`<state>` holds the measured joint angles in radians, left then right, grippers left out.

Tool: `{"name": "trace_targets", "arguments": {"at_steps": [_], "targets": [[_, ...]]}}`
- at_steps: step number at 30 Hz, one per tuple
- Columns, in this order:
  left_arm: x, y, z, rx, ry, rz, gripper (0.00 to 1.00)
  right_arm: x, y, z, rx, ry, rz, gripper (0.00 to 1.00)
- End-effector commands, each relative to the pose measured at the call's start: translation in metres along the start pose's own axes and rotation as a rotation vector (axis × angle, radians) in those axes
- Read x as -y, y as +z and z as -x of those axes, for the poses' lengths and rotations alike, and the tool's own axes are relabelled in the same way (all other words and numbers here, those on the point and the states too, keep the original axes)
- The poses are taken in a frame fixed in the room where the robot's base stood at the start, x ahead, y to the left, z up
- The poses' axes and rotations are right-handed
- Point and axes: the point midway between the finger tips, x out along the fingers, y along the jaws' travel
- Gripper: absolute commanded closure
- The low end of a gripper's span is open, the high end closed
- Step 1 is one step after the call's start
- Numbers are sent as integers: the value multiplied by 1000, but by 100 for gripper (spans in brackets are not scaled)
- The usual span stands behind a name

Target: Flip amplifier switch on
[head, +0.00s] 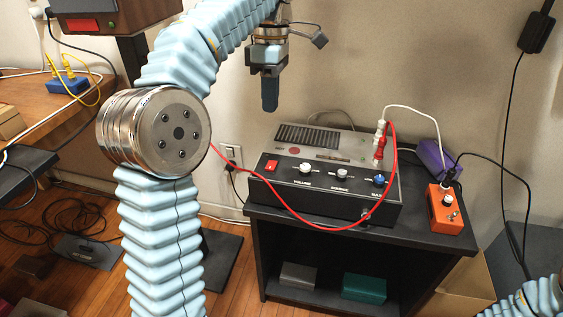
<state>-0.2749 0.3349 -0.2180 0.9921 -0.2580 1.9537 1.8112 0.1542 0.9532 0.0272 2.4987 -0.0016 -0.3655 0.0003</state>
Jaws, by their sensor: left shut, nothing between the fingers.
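The amplifier (330,212) is a black and grey box on a dark cabinet, with a vented grey top and a row of knobs on its sloped front. A red rocker switch (272,165) sits at the left end of that panel; I cannot tell its position. My left gripper (270,103) points down with its fingers shut and empty. In the picture it is above the switch and behind the front panel, apart from the amplifier. My right gripper is out of view; only part of my right arm shows at the lower right corner.
A red cable (330,226) loops across the amplifier's front, and plugs (379,145) stand on its top right. An orange pedal (444,212) and a purple box (432,158) sit to the right on the cabinet (425,236). A wall outlet (231,155) is at the left.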

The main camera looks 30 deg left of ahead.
Motion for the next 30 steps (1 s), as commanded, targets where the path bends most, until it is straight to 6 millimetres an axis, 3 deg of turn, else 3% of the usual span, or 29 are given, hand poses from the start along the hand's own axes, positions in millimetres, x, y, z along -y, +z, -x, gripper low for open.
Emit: {"name": "trace_targets", "arguments": {"at_steps": [6,10,24,30], "targets": [[0,0,-2,0,0,-1,100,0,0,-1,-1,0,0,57],[0,0,-14,-1,-2,-1,100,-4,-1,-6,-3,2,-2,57],[0,0,-108,-1,-1,-1,100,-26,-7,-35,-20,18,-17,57],[0,0,-133,-1,-1,-1,100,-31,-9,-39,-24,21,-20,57]]}}
